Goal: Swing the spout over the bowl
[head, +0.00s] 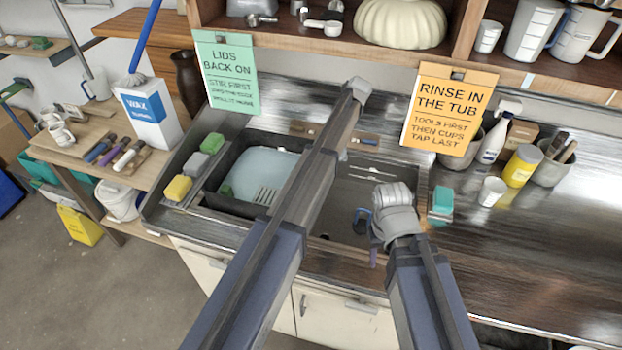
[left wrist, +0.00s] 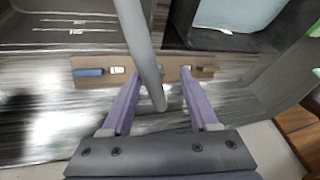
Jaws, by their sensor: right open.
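The grey spout (left wrist: 144,60) is a tube running down the middle of the left wrist view. Its lower end lies between the purple fingers of my left gripper (left wrist: 157,78), which are open with gaps on both sides. In the head view my left arm crosses the sink and hides those fingers and most of the spout. The right sink bowl (head: 352,195) is partly covered by my arms. The left sink bowl (head: 232,133) is dark-walled and holds a pale, water-like surface. My right gripper (head: 371,235) is open over the right bowl's front edge, seemingly empty.
A narrow strip (left wrist: 95,72) with small items lies behind the bowls. Sponges (head: 195,163) line the left rim; a teal block (head: 442,202) sits to the right. A white cup (head: 492,191) and yellow jar (head: 521,166) stand further right. The front right counter is clear.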

